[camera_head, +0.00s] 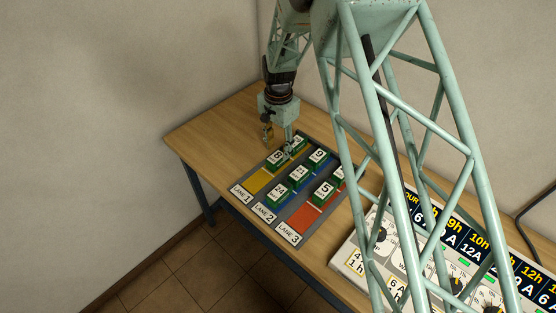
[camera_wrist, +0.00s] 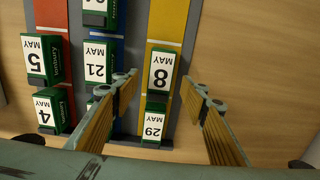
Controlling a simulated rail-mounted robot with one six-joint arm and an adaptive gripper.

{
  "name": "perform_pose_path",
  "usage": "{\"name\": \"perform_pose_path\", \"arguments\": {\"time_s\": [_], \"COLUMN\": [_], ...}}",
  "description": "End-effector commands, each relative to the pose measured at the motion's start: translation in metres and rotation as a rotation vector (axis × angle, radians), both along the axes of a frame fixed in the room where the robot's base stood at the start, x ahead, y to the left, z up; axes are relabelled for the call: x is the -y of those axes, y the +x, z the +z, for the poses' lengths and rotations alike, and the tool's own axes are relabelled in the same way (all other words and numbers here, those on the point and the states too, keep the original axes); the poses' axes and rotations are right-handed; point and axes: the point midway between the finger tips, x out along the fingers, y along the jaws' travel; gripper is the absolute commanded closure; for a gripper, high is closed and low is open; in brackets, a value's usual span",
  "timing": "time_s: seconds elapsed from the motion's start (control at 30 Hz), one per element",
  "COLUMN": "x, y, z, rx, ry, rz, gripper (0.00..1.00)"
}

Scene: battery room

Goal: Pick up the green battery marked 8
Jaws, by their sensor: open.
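The green battery marked 8 (camera_wrist: 160,72) has a white label reading "8 MAY" and sits in the yellow lane 1. In the head view, this battery (camera_head: 277,157) is the one nearer the lane's label end. My gripper (camera_wrist: 158,81) is open and empty, with one fingertip to each side of the battery in the wrist view. How far above it the fingertips are is hard to tell. In the head view, my gripper (camera_head: 278,138) hangs over the far part of lane 1. A second green battery marked 29 (camera_wrist: 153,125) sits behind it in the same lane.
The grey lane tray (camera_head: 263,202) lies on a wooden table (camera_head: 205,130). The blue lane holds several batteries, including one marked 21 (camera_wrist: 95,68). The red lane holds batteries marked 5 (camera_wrist: 36,62) and 4 (camera_wrist: 45,108). Bare table lies beyond the yellow lane.

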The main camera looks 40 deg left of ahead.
Motion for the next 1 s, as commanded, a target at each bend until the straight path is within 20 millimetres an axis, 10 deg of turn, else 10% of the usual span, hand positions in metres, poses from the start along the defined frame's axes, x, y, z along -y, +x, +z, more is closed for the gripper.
{"name": "perform_pose_path", "arguments": {"time_s": [1.0], "x": [0.0], "y": [-0.001], "z": [-0.052], "rx": [0.0], "ry": [0.0], "rz": [0.0], "gripper": [0.6]}}
